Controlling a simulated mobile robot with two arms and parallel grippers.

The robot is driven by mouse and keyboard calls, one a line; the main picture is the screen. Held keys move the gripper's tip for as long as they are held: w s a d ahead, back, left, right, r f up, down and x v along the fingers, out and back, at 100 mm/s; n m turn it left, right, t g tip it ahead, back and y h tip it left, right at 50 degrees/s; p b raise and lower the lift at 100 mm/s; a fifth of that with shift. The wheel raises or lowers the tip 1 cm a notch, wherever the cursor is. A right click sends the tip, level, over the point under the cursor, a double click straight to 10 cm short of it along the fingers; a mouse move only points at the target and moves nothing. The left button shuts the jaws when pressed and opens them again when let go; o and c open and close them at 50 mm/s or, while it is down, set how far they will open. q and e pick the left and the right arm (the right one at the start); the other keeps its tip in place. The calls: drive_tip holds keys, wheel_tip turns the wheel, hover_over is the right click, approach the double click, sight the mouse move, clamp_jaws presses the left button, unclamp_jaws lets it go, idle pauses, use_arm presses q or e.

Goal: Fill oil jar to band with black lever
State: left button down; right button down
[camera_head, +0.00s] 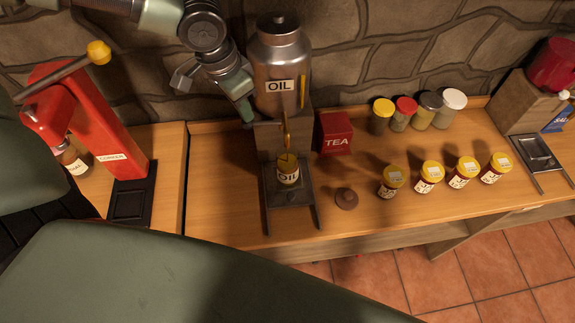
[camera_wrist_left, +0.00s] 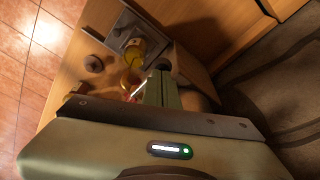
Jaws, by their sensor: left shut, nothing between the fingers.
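The steel oil dispenser (camera_head: 281,50) stands on a block against the stone wall, with an OIL label and a yellow strip. Its brass spout (camera_head: 287,130) points down over the oil jar (camera_head: 289,177), which stands upright on a grey stand (camera_head: 277,205). Yellow shows in the jar (camera_wrist_left: 134,52); its band cannot be made out. My left gripper (camera_head: 248,117) is shut and empty at the left side of the dispenser's base. In the left wrist view its fingertips (camera_wrist_left: 160,76) are near a dark rounded part; I cannot tell whether this is the black lever, or whether they touch.
A brown lid (camera_head: 346,198) lies right of the stand. A red TEA box (camera_head: 335,133), several spice jars and several yellow-lidded jars stand further right. A red CORKER device (camera_head: 100,125) stands left. The front counter near the lid is clear.

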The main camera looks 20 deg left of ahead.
use_arm(q)
drive_tip(key=shift+r+p, duration=0.8)
drive_tip(key=shift+r, duration=0.4)
wheel_tip(320, 180, up, 5)
drive_tip(key=p, duration=0.4)
drive_tip(key=shift+p, duration=0.3)
